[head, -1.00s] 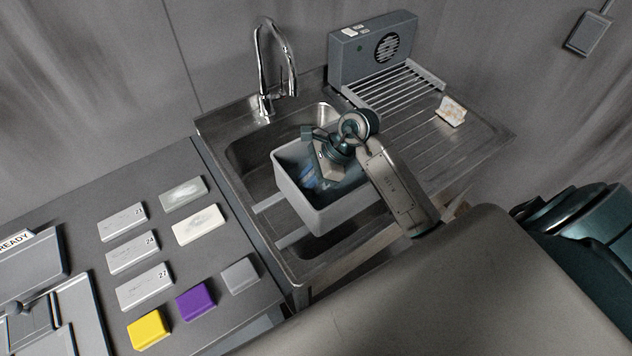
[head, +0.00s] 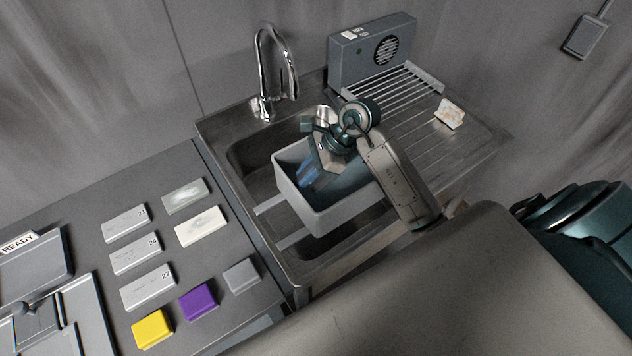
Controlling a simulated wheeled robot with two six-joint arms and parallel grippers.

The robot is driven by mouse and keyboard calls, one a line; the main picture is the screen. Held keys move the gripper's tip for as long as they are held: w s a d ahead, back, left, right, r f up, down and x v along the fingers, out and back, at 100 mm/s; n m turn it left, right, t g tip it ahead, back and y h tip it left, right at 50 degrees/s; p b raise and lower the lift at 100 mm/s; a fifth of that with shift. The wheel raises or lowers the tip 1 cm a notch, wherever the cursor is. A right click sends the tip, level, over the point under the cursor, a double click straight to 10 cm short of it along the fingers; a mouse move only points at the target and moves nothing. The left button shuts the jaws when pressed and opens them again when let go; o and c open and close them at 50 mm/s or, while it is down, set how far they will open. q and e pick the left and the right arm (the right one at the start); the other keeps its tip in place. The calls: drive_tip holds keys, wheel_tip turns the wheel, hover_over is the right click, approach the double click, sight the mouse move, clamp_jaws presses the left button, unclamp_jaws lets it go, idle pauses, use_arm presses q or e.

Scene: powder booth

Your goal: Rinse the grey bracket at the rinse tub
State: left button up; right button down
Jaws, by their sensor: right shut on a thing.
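The rinse tub (head: 330,216) is a light grey open box set in the steel sink. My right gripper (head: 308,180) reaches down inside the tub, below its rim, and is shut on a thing. That thing, taken to be the grey bracket, is mostly hidden by the gripper and wrist, and its shape cannot be made out. Blue shows at the gripper's lower end against the dark inside of the tub. My left gripper is not in view.
A chrome tap (head: 270,70) stands behind the sink. A grey fan unit (head: 370,50) and slatted rack (head: 400,86) are at the back right. A small whitish block (head: 449,114) lies on the drainboard (head: 470,150). Yellow (head: 152,329), purple (head: 199,301) and grey (head: 241,275) blocks lie on the left table.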

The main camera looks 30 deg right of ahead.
sight(306, 170)
drive_tip(key=shift+r+p, duration=1)
drive_tip(key=shift+r, duration=4.5)
drive_tip(key=shift+r, duration=0.1)
wheel_tip(306, 170, up, 4)
drive_tip(key=shift+f, duration=0.1)
